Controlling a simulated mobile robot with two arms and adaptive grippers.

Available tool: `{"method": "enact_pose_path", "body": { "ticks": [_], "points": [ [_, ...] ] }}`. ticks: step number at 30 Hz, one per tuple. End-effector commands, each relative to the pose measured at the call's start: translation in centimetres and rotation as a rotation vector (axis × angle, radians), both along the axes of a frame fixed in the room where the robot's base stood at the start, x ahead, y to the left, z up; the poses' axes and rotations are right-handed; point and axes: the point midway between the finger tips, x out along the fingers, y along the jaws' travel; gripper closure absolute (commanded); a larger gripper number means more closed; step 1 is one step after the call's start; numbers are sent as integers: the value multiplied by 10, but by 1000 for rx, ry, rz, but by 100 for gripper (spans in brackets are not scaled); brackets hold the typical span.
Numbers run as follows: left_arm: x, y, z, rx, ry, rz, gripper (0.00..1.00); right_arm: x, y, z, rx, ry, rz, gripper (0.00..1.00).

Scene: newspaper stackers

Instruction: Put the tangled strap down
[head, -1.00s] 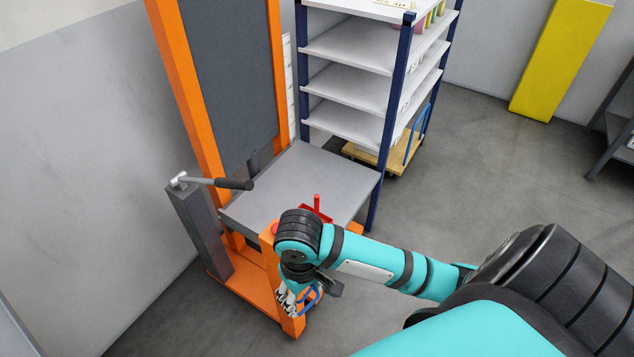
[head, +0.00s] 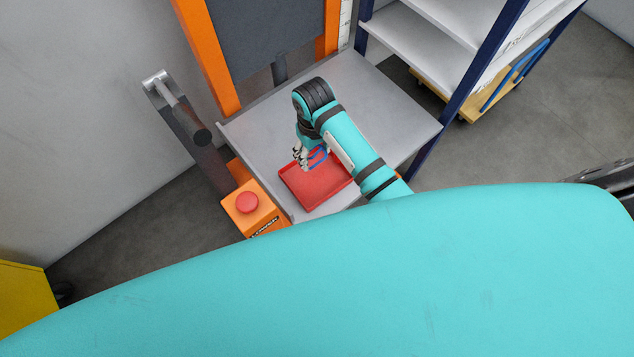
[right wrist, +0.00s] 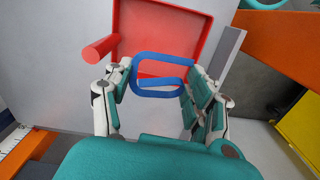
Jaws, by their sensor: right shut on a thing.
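The tangled strap (head: 321,154) is a blue loop in my right gripper (head: 307,161). In the right wrist view the strap (right wrist: 162,55) is an open blue loop between the two fingers (right wrist: 157,82), which are shut on it. The gripper points down over the far part of a shallow red tray (head: 318,190). In the right wrist view the tray (right wrist: 185,20) lies beyond the strap, which looks apart from it, though the gap is hard to judge. My left gripper is not in view.
The tray lies on a grey platform (head: 390,110) with bare room right of it. An orange box with a red button (head: 247,202) stands at the near left corner, a grey lever post (head: 190,130) at the left. A shelf rack (head: 485,80) stands at the right.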

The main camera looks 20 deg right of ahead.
Motion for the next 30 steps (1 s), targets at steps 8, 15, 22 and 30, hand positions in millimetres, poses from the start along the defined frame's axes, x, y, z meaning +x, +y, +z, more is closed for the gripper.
{"method": "enact_pose_path", "body": {
  "ticks": [8, 15, 22, 30],
  "points": [
    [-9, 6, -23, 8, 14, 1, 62, 2, 15, -54, -1, 2, 73, 58],
    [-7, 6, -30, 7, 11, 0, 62, 2, 15, -91, -2, -1, 73, 58],
    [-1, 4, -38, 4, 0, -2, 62, 2, 15, -119, -1, 0, 72, 58],
    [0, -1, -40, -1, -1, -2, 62, 2, 15, -131, 0, -2, 72, 58]
  ]
}}
